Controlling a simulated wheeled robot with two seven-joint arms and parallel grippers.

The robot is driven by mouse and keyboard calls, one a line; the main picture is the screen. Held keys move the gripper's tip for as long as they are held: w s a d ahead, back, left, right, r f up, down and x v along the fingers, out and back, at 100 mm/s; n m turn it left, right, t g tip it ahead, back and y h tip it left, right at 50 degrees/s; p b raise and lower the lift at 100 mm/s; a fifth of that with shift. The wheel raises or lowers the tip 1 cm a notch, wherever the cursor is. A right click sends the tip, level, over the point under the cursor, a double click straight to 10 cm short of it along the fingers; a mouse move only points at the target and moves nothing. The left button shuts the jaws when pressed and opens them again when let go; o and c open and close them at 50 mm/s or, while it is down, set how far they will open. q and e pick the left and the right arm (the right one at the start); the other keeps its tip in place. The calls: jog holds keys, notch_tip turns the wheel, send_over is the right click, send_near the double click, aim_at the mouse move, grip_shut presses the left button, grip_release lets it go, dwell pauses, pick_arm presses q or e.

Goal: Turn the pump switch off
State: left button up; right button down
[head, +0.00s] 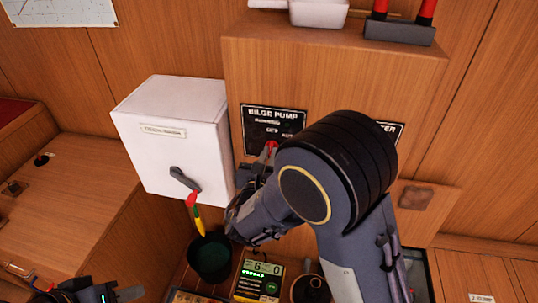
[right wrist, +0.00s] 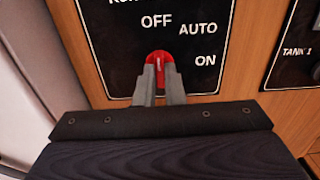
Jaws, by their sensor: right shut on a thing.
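The bilge pump panel (head: 273,125) is a black plate with white lettering on the wooden cabinet. Its red switch (head: 271,146) also shows in the right wrist view (right wrist: 160,57), below OFF, with AUTO and ON to its right. A small pale mark on the knob looks roughly upward; its exact setting is hard to tell. My right gripper (right wrist: 160,78) is shut on the red switch, one grey finger on each side. In the head view my right arm hides most of that gripper. My left gripper (head: 125,294) is low at the left, partly cut off, its jaws unclear.
A white box (head: 170,125) with a grey handle (head: 185,179) stands left of the panel. Below are a dark cup (head: 209,259) holding a coloured tool and a lit display unit (head: 258,281). Another black panel (right wrist: 297,55) is to the right. A shelf overhangs above.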

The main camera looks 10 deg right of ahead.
jog(key=c, duration=1.5)
grip_release()
jog(key=b+v, duration=0.1)
jog(key=v, duration=0.7)
jog(key=shift+w, duration=0.1)
